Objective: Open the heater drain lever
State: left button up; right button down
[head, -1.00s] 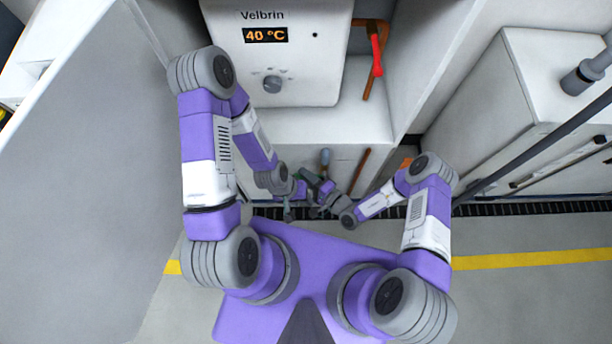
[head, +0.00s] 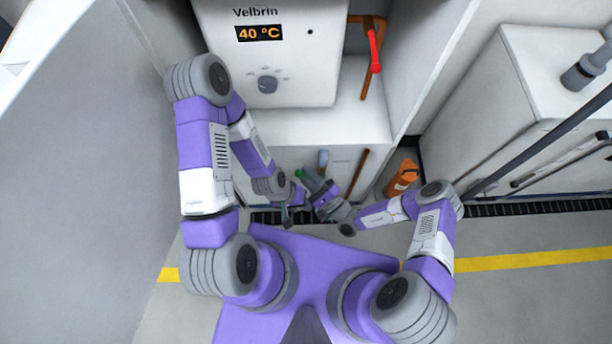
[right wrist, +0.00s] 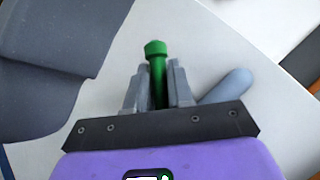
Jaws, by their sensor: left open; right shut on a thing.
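The white heater (head: 285,88) marked Velbrin reads 40 °C in the head view. A green lever (head: 299,174) shows small below it, in front of the cabinet's lower face. In the right wrist view the green lever (right wrist: 157,62) stands between the fingers, its wider tip past them. My right gripper (head: 308,182) is shut on this lever; its fingers also show in the right wrist view (right wrist: 157,85). My left gripper (head: 287,214) is open, low and just left of the right one. A red-handled lever (head: 375,52) sits on copper pipe right of the heater, clear of both grippers.
A grey-blue cylinder (head: 322,161) is close beside the right gripper; it also shows in the right wrist view (right wrist: 228,85). A copper pipe (head: 358,172) slants to its right. Open floor (head: 520,290) lies at lower right.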

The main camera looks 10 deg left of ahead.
dwell(0.4)
jog(key=c, duration=1.1)
grip_release()
jog(key=shift+d, duration=0.1)
jog(key=p+v, duration=0.1)
jog(key=v, duration=0.6)
jog(key=shift+s+d, duration=0.15)
